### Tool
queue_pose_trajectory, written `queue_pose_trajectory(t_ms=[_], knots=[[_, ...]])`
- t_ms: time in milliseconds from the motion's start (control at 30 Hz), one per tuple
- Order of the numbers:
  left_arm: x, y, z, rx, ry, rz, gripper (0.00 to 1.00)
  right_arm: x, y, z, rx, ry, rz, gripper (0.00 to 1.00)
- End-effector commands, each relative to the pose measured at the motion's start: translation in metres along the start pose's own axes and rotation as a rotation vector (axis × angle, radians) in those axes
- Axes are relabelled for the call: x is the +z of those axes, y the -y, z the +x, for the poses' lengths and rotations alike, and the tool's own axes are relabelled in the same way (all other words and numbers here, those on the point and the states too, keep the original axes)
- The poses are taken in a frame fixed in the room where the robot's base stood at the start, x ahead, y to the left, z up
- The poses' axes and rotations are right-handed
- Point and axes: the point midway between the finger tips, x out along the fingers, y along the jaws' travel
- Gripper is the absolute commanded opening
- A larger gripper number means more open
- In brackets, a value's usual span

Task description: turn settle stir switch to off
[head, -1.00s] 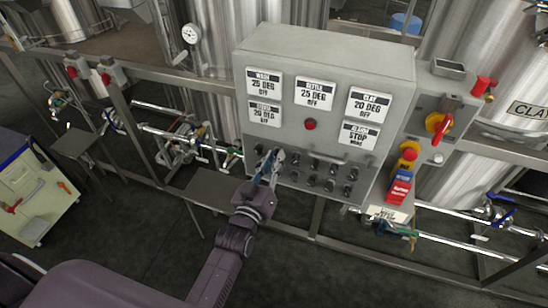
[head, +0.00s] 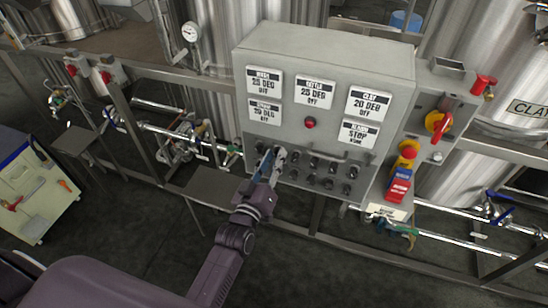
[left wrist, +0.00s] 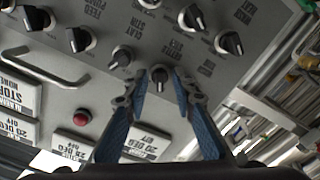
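The grey control box (head: 325,55) carries rows of black rotary switches (head: 314,162) on its lower front. My left gripper (head: 271,158) is at the left end of these rows, its fingers pointing at the panel. In the left wrist view, where the panel appears upside down, the gripper (left wrist: 161,80) is open. One black knob (left wrist: 160,75) shows between its two fingertips, with gaps on both sides. Other knobs (left wrist: 120,57) and (left wrist: 228,42) stand close by. The small printed labels are too blurred to tell surely which knob is the settle stir switch. My right gripper is not in view.
White display plates, including the settle plate (head: 314,91), sit above the switches. A red button (head: 310,123) and a handle bar (head: 346,156) protrude from the panel. A red and yellow switch (head: 438,123) is on the right. Pipes (head: 180,135) and rails run below and beside.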

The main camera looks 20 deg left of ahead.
Motion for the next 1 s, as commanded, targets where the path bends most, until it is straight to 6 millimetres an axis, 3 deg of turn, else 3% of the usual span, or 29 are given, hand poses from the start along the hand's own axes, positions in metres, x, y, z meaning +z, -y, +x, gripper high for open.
queue_pose_trajectory(t_ms=[367,800,1000], knots=[[0.000,0.000,-0.009,0.000,0.000,0.002,0.25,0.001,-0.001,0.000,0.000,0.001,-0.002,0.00],[0.001,0.000,-0.091,-0.001,0.002,0.002,0.25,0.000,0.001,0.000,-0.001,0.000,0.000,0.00],[0.000,0.000,-0.114,0.000,0.001,0.002,0.25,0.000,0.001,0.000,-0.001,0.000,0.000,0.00]])
